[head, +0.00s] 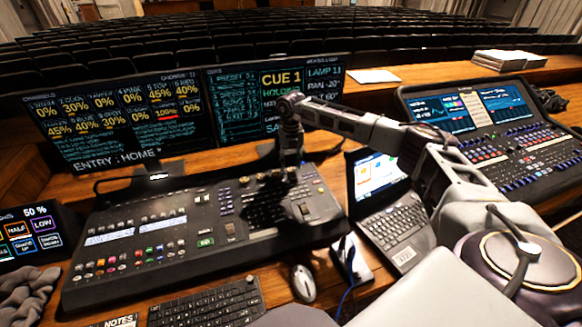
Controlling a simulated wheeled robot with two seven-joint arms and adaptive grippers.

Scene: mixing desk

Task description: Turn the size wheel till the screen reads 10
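My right gripper (290,172) points down over the back right part of the lighting console (185,245). Its fingers are dark and small here, so I cannot tell whether they are open or shut, or whether they touch the console. Wheel-like controls show on the console's right part, one (305,209) in front of the gripper and another (230,229) further left. I cannot read which is the size wheel. The right screen (240,112) reads CUE 1, LAMP 11 and PAN -20; my arm covers part of its lower right, and no size value is legible. My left gripper is not in view.
A left screen (115,125) shows channel levels. A laptop (395,222) stands right of the console, near my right arm. A second console (490,130) stands at the far right. A mouse (303,283) and keyboard (205,304) lie in front. A small panel (28,232) reads 50 %.

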